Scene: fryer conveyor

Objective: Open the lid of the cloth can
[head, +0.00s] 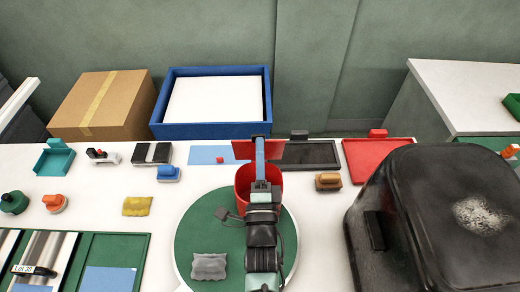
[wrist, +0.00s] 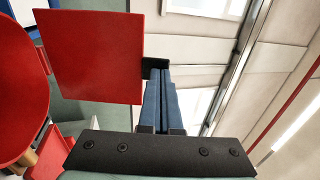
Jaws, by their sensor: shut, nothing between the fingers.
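The cloth can is a red round can (head: 243,186) standing at the back of the green round mat (head: 190,240). Its square red lid (head: 243,150) is swung up off the mouth and stands at the far side of the rim. In the wrist view the lid (wrist: 95,55) is a flat red plate, joined by a small hinge to the round can (wrist: 20,90). My gripper (head: 260,140) is shut and empty, over the can and in front of the lid. In the wrist view its blue fingers (wrist: 158,72) are together beside the lid's edge; contact cannot be told.
A blue tray (head: 212,131) and a cardboard box (head: 105,103) stand behind. A black tray (head: 322,155) and a red tray (head: 360,165) lie right of the can. A large black fryer-like box (head: 430,230) fills the right front. A grey cloth (head: 209,266) lies on the mat.

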